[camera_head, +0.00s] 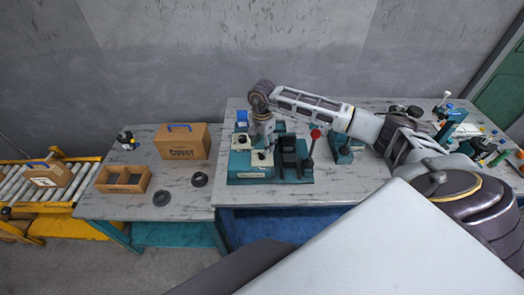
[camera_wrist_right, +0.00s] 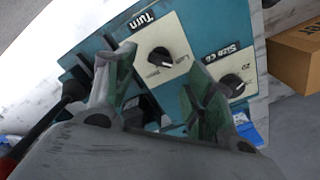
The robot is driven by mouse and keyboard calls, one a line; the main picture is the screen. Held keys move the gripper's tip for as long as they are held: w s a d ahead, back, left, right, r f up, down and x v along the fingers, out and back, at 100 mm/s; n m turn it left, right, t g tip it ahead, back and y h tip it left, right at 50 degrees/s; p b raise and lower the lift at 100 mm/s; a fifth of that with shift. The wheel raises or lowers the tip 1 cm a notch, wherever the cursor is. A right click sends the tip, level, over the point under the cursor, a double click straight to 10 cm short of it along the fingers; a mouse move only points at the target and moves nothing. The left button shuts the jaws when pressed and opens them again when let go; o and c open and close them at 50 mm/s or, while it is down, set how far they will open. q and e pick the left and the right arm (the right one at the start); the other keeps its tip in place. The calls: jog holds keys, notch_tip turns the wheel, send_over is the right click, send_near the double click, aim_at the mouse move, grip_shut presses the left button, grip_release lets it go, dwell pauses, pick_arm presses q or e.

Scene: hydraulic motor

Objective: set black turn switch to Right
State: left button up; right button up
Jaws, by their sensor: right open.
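The black turn switch (camera_wrist_right: 160,57) is a round knob on a white plate under a black "Turn" label (camera_wrist_right: 143,20) in the right wrist view. Small lettering that looks like "Left" is beside it; its exact setting is too small to tell. My right gripper (camera_wrist_right: 160,78) is open, with its two green-grey fingers apart and the switch showing between and beyond their tips. In the head view my right gripper (camera_head: 264,140) hangs pointing down over the teal control panel (camera_head: 248,178), hiding part of its knob plates. My left gripper is not in view.
A second black knob (camera_wrist_right: 231,82) with a "Size" label is beside the switch. A black lever block (camera_head: 291,155) and a red-topped lever (camera_head: 313,146) stand right of the knobs. A cardboard box (camera_head: 182,142), wooden tray (camera_head: 123,179) and black rings are on the left table.

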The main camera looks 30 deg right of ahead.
aim_at(262, 153)
jog(key=shift+f+p, duration=0.3)
jog(key=shift+f, duration=2.05)
jog(key=shift+c, duration=0.3)
jog(key=c, duration=1)
